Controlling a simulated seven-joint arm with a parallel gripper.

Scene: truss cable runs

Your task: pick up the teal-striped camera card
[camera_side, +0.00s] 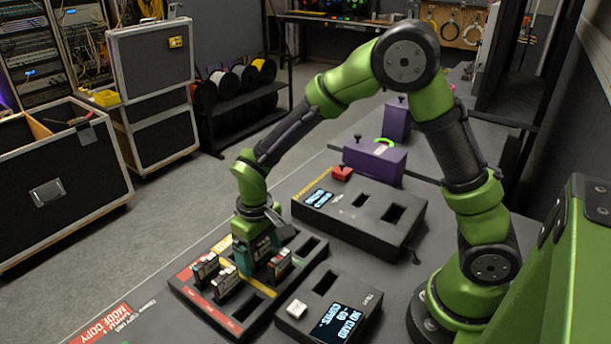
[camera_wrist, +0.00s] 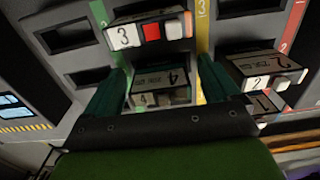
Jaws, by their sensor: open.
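My gripper (camera_side: 254,272) is low over the black card tray (camera_side: 240,318). In the wrist view my gripper (camera_wrist: 161,72) is open, with one dark green finger on each side of a dark card numbered 4 (camera_wrist: 160,80). A small greenish patch shows on this card's near edge; I cannot tell for sure that it is the teal stripe. In the side view my gripper hides this card. No teal stripe shows clearly on another card. Card 3 (camera_wrist: 130,36), with red and white blocks on its edge, stands just beyond the fingers.
Card 2 (camera_wrist: 262,66) and card 1 (camera_wrist: 262,106) stand right of my gripper in the wrist view. Empty slots (camera_wrist: 66,36) lie to the left. In the side view, a reader box (camera_side: 330,310) with a lit screen and another slotted box (camera_side: 365,215) stand close by.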

